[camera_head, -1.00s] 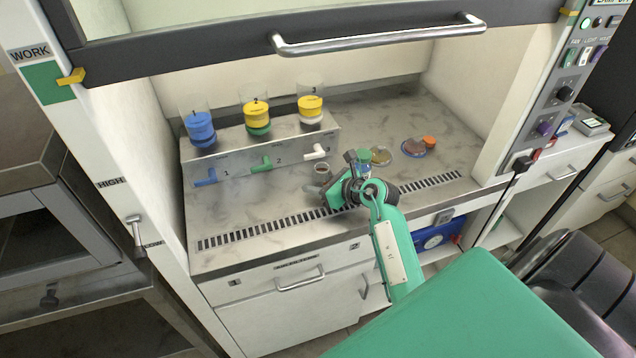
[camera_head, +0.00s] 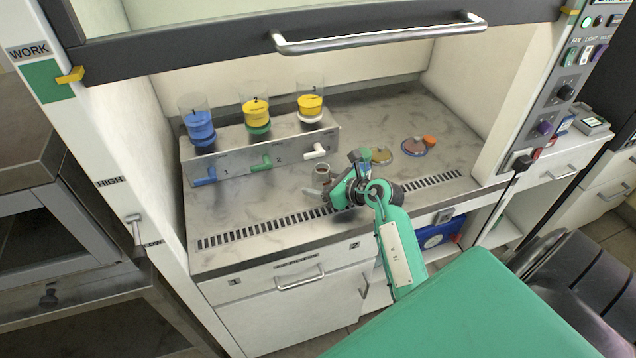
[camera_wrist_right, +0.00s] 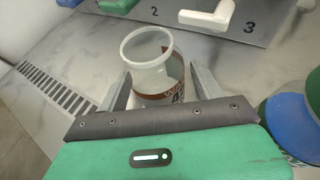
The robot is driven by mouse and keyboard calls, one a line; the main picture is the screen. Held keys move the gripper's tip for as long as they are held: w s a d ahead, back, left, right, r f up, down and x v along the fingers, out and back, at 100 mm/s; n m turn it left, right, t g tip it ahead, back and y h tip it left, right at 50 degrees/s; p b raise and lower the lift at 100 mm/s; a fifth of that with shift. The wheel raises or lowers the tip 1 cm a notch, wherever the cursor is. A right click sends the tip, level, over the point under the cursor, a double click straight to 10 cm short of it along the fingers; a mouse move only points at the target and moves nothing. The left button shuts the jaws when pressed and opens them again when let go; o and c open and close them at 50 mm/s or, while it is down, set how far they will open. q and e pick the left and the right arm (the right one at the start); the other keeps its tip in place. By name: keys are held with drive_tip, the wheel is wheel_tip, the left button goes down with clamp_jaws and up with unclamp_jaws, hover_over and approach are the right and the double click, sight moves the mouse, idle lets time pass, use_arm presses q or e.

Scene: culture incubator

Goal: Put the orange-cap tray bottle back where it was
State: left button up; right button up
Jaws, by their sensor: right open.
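An open, clear bottle (camera_wrist_right: 155,68) with a brown-and-white label and no cap stands upright on the work surface in the right wrist view. In the head view it is the small cup-like vessel (camera_head: 322,171) just beyond my right gripper (camera_head: 325,193). In the wrist view my right gripper (camera_wrist_right: 160,80) is open, one finger on each side of the bottle; whether they touch it I cannot tell. A small orange object (camera_head: 429,140), perhaps a cap, lies at the right of the surface. My left gripper is not in view.
A metal stand (camera_head: 260,155) with three numbered cylinders and taps is behind the bottle. A blue-and-green vessel (camera_wrist_right: 297,122) is close to my gripper's right. Two round dishes, one yellowish (camera_head: 381,155) and one reddish (camera_head: 413,147), lie farther right. The left front surface is clear.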

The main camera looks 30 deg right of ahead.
drive_tip(key=b+v, duration=0.1)
drive_tip(key=v, duration=0.8)
drive_tip(key=shift+s+d, duration=0.15)
drive_tip(key=shift+s, duration=0.2)
drive_tip(key=shift+s+d+r, duration=0.15)
drive_tip(key=shift+s+r, duration=0.1)
drive_tip(key=shift+s, duration=0.15)
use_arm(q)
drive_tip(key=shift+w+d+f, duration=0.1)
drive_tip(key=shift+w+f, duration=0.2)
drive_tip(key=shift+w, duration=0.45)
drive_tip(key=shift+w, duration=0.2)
